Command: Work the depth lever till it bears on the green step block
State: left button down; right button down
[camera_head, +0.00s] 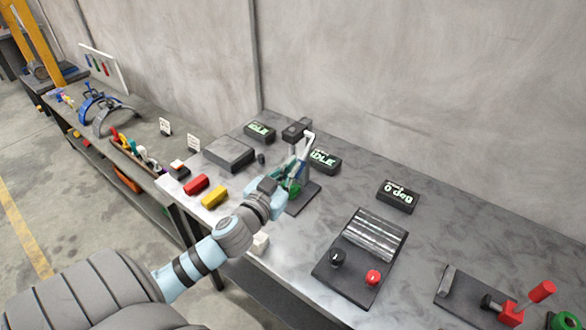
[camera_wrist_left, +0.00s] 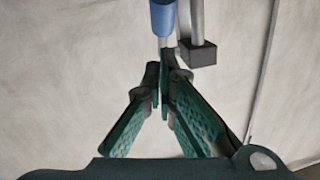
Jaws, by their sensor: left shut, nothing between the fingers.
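A small press-like stand (camera_head: 297,130) with a dark head stands on the grey bench, and a pale lever (camera_head: 309,140) hangs at its right side. My left gripper (camera_head: 297,172) is in front of this stand, fingers shut and empty. In the left wrist view the green fingers (camera_wrist_left: 166,72) meet just below a blue rod end (camera_wrist_left: 163,18), which looks like the lever's grip. I cannot tell whether they touch it. A dark block on a grey post (camera_wrist_left: 197,53) is right beside it. My right gripper is out of view.
Red (camera_head: 197,184) and yellow (camera_head: 214,197) blocks lie left of my arm; a white block (camera_head: 260,243) lies near the front edge. Displays stand behind, one reading 0 deg (camera_head: 398,196). A knob panel (camera_head: 360,258) and a red-handled device (camera_head: 513,311) are at right.

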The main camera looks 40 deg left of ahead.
aim_at(302, 163)
pick_arm(q)
jog(key=shift+w+a+f, duration=0.2)
jog(key=shift+w+f, duration=0.5)
jog(key=shift+f, duration=0.2)
jog(key=f+b, duration=0.1)
jog(key=b, duration=0.2)
jog(key=shift+w+a+t+b, duration=0.1)
jog(key=shift+w+t+b, duration=0.2)
jog(key=shift+w+b, duration=0.1)
